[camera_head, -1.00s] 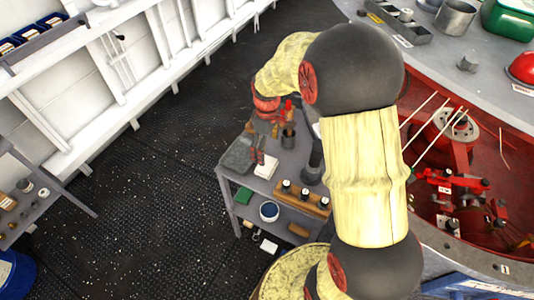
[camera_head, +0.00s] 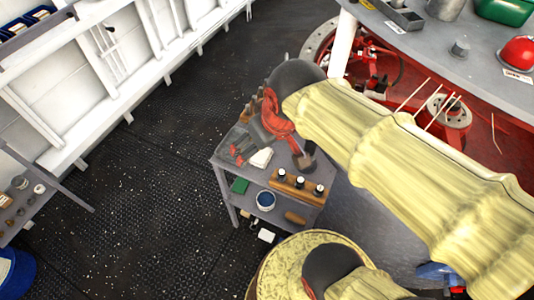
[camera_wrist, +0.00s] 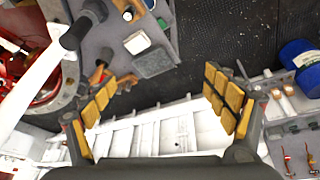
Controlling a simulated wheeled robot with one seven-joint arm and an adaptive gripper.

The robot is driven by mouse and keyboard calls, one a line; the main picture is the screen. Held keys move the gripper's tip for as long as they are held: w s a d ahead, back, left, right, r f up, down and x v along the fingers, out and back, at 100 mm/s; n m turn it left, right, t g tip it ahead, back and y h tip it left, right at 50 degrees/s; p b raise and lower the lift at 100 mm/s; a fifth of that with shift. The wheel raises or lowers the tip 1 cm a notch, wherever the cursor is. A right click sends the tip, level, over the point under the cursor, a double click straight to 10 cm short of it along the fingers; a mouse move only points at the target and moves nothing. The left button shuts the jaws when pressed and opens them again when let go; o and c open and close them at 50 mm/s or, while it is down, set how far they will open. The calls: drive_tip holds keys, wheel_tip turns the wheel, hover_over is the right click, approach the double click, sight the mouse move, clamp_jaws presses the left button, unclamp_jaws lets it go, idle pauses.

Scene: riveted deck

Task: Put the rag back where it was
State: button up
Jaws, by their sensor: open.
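My gripper (camera_wrist: 165,108) is open in the wrist view, with its yellow-padded fingers wide apart and nothing between them. A grey, flat, cloth-like piece (camera_wrist: 153,62) lies on the small grey cart, beyond the fingers; it may be the rag, but I cannot be sure. A white piece (camera_wrist: 137,42) lies beside it, and this also shows in the head view (camera_head: 261,158). In the head view my arm's end is over the back of the cart (camera_head: 222,163) and hides part of its top.
A wooden block with several dark-topped pieces (camera_head: 298,187) sits on the cart's front. The dark deck at left (camera_head: 130,220) is open.

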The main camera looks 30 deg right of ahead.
drive_tip(key=shift+m+t, duration=0.4)
drive_tip(key=shift+m, duration=0.1)
drive_tip(key=s, duration=0.2)
drive_tip(key=s+a, duration=0.1)
drive_tip(key=s, duration=0.1)
drive_tip(key=shift+r, duration=0.35)
drive_tip(key=shift+f, duration=0.1)
